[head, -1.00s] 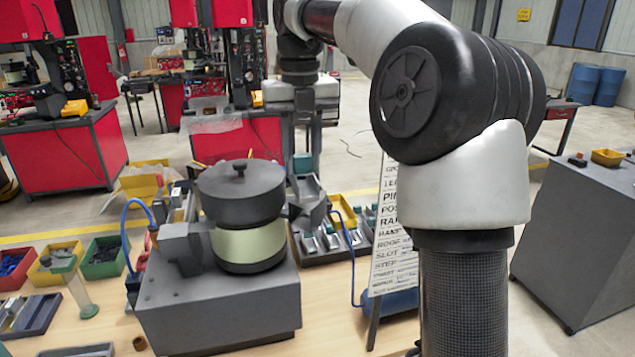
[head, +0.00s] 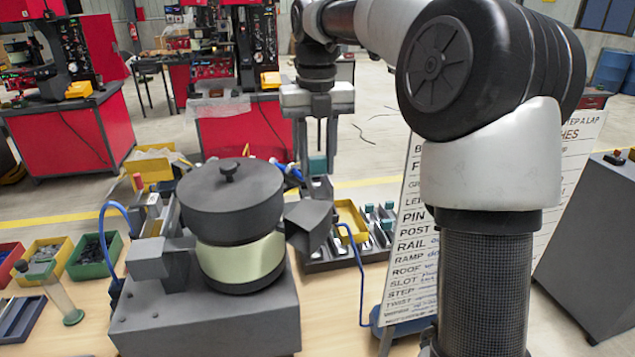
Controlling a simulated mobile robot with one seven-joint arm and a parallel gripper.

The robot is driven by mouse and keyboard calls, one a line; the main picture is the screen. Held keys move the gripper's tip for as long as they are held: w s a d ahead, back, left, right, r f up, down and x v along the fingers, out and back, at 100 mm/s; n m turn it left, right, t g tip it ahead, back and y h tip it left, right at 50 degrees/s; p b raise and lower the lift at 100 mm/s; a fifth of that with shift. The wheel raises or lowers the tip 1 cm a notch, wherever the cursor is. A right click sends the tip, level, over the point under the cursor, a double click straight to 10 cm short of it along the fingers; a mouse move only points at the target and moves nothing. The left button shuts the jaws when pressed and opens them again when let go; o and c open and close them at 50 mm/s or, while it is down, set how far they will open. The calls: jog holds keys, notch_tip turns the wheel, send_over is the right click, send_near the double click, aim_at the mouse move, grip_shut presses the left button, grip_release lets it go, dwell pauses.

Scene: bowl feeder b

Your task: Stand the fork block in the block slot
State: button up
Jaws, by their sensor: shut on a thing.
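My gripper (head: 317,158) hangs fingers-down behind and to the right of the feeder bowl. It is shut on a small teal and grey block (head: 318,166), which I take to be the fork block. The fingers and the distance hide its exact shape. It shows above the back left part of a dark tray (head: 345,262) that holds several grey and teal blocks in compartments. I cannot tell which compartment is the block slot, nor whether the held block touches the tray. The feeder's chute covers part of the tray.
Red, yellow and green bins (head: 95,257) are at the left. My arm hides part of the board.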

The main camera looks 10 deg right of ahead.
aim_at(317, 177)
jog(key=shift+f, duration=1.95)
jog(key=shift+f+b, duration=0.1)
jog(key=shift+b, duration=0.2)
jog(key=o, duration=1.2)
notch_tip(317, 177, up, 12)
jog(key=p, duration=0.2)
jog(key=shift+p, duration=0.3)
